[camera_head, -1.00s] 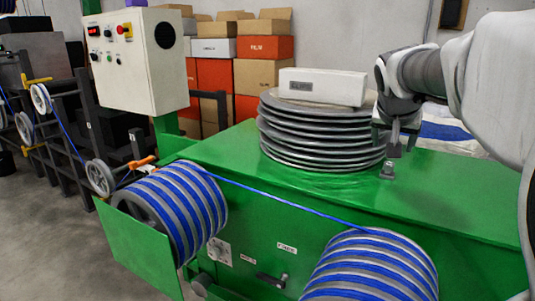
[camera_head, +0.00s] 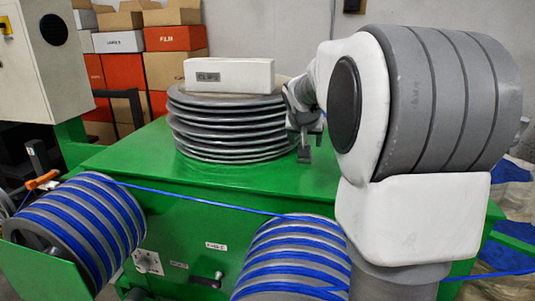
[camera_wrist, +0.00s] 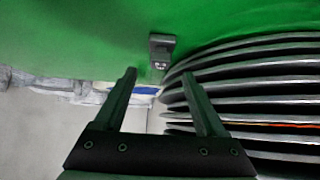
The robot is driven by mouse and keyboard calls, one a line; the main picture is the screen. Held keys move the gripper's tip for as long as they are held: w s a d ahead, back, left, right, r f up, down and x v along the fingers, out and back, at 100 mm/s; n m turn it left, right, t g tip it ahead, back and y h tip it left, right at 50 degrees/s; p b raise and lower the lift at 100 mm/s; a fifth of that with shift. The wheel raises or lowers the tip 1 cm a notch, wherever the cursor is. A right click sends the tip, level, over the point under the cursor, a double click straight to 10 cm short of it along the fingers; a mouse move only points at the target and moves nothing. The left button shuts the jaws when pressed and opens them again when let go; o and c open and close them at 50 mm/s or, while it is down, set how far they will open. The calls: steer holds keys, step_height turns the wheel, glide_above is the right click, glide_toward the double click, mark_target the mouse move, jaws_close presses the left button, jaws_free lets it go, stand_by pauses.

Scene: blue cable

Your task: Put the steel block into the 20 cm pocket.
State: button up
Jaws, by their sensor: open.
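The small grey steel block (camera_wrist: 162,46) sits on the green machine top in the wrist view, next to the stack of round plates. My gripper (camera_wrist: 159,72) is open and empty, with its two fingers apart. The block shows past the fingertips, roughly centred between them, with a visible space before it. In the head view my gripper (camera_head: 305,145) is at the right edge of the plate stack, low over the green top, partly behind my own arm. I cannot separate the block from the fingers there. I cannot identify the 20 cm pocket in either view.
The stack of grey plates (camera_head: 225,128) stands close beside my gripper, with a white box (camera_head: 228,76) on top. The green top (camera_head: 135,155) is clear left of the stack. Blue-striped drums (camera_head: 85,225) and a blue cable (camera_head: 190,199) run along the front.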

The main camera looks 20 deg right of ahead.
steer(key=shift+x, duration=2.95)
jaws_close()
